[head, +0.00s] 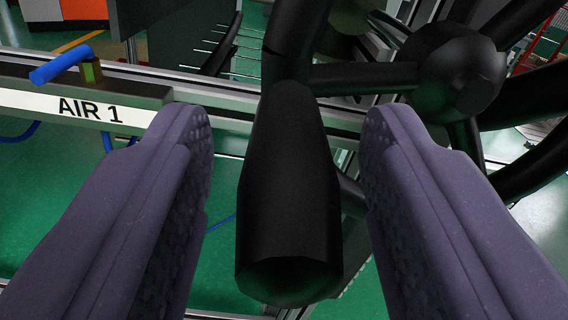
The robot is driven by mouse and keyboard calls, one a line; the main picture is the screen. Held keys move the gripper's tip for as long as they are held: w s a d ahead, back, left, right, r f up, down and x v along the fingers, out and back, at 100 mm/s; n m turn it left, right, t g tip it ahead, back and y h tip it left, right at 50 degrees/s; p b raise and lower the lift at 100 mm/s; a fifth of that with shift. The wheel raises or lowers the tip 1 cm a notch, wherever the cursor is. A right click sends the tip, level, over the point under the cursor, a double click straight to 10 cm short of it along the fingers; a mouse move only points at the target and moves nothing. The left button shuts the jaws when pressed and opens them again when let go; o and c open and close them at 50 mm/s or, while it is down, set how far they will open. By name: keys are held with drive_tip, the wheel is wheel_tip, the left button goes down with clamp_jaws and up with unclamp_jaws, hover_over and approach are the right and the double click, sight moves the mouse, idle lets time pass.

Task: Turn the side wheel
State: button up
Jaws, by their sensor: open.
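The side wheel (455,75) is black, with a round hub and several spokes, at the upper right of the head view. Its rim (292,40) runs up at the top middle. A black crank handle (290,200) stands out from the rim toward the camera. My gripper (288,125) is open, with one purple padded finger on each side of the handle. There is a visible gap between the handle and each finger. The right finger covers part of the view below the hub, and the wheel's right side runs out of frame.
A metal frame rail with a white "AIR 1" label (60,108) crosses at the left. A blue lever valve (62,64) sits on the rail. Blue hoses hang below it. The green floor shows beneath, and orange and grey machinery (165,15) stands behind.

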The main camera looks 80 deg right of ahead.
drive_tip(key=v, duration=0.8)
drive_tip(key=shift+w, duration=0.1)
